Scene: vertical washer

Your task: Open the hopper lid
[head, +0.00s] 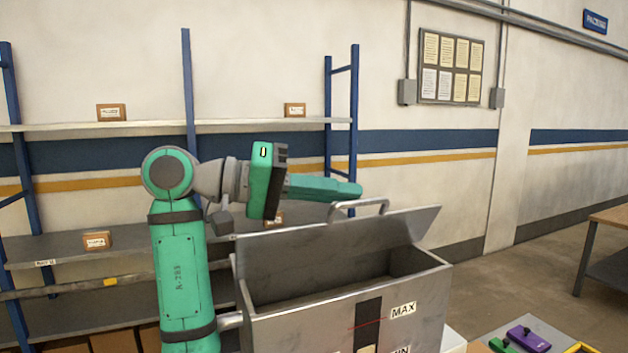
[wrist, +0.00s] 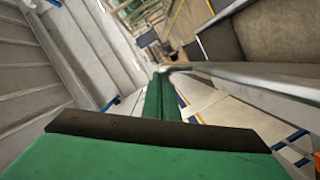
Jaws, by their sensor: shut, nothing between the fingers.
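The grey metal hopper (head: 425,304) stands in front of me in the head view, with MAX and MIN marks on its front. Its lid (head: 350,243) is raised and tilted at the back, and the inside is partly visible. The lid handle (head: 358,207) is on the lid's upper edge. My green gripper (head: 360,190) is shut and empty, and its tip is just above and behind the handle. In the wrist view the shut fingers (wrist: 162,75) point away beside a pale metal bar (wrist: 250,75); I cannot tell whether they touch it.
Blue-post shelves (head: 70,250) with small boxes stand behind my arm. A purple item (head: 528,339) and a green item (head: 499,345) lie at the lower right of the head view. A table (head: 605,225) is at the far right. Floor between is open.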

